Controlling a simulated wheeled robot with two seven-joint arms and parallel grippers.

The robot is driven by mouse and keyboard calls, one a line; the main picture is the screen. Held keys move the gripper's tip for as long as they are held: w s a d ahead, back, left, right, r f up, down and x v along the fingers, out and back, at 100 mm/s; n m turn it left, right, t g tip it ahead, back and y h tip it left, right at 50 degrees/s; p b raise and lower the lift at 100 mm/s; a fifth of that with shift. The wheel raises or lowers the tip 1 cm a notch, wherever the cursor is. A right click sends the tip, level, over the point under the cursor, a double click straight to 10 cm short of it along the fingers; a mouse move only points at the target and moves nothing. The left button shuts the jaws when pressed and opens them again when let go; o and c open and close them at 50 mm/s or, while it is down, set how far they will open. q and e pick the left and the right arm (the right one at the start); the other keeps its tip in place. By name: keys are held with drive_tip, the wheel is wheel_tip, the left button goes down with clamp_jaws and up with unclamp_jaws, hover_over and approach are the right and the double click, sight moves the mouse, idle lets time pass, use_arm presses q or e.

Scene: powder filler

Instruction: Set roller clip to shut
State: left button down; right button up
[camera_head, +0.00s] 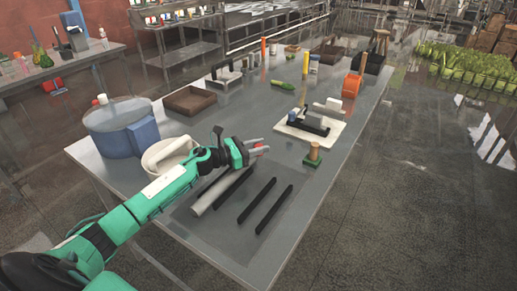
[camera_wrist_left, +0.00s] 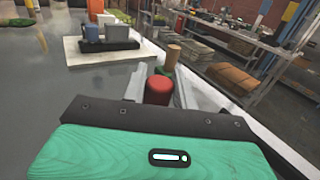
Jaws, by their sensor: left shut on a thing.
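My left gripper (camera_head: 258,147) is above the front part of the grey table, left of the wooden peg on a green base. It is shut on a red round-topped piece (camera_wrist_left: 159,91), which sits between its two fingers in the left wrist view. The lower part of the red piece is hidden. I cannot tell for sure which thing is the roller clip. A white board (camera_head: 338,137) carries a black and grey device (camera_head: 308,122); it also shows at the upper left of the left wrist view (camera_wrist_left: 76,52). My right gripper is not in view.
The wooden peg (camera_head: 314,150) stands on the table (camera_head: 225,240). A pale rod and dark bars (camera_head: 273,208) lie in front. The front right is clear.

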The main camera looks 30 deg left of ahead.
use_arm(q)
drive_tip(key=shift+r, duration=0.1)
drive_tip(key=c, duration=1.1)
unclamp_jaws()
wheel_tip(320, 180, up, 20)
drive_tip(key=shift+b, duration=0.45)
